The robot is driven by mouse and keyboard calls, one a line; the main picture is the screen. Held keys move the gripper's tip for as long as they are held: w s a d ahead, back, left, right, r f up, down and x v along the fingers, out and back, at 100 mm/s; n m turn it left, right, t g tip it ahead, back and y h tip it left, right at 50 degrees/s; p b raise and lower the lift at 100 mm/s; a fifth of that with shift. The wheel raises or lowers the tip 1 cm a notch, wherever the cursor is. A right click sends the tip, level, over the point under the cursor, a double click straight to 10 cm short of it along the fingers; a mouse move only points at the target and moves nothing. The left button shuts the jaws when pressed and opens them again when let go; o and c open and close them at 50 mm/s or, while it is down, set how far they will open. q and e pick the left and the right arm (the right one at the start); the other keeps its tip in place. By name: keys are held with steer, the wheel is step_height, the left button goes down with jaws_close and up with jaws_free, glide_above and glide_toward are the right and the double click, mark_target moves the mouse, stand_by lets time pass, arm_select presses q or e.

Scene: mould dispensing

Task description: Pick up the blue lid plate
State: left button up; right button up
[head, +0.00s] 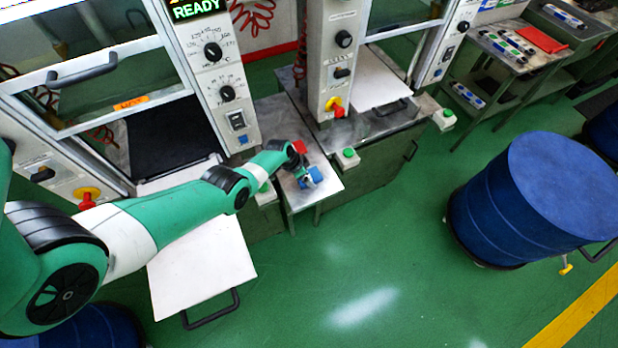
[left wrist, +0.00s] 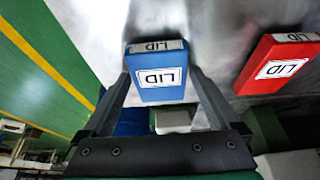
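The blue lid plate (left wrist: 160,83) is labelled LID and shows in the left wrist view between the two fingers of my left gripper (left wrist: 160,75). The fingertips lie along its left and right edges; I cannot tell whether both press on it. In the head view the blue lid plate (head: 314,176) is small, at the metal side table, with my left gripper (head: 303,170) right at it and partly covering it. My right gripper is in neither view.
A red lid plate (left wrist: 276,63) stands to the right of the blue one; it also shows in the head view (head: 299,147). The metal table (head: 324,186) stands between two press machines. A blue drum (head: 530,205) is on the right. The green floor in front is clear.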

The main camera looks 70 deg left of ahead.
arm_select(q)
steer(key=c, duration=1.4)
steer(key=shift+r, duration=0.1)
step_height(320, 180, up, 5)
steer(key=p, duration=0.5)
steer(key=shift+s+r, duration=0.1)
steer(key=shift+s, duration=0.05)
steer(key=s+r+p, duration=0.8)
steer(key=s+p, duration=0.5)
steer(key=p, duration=0.2)
steer(key=shift+s, duration=0.35)
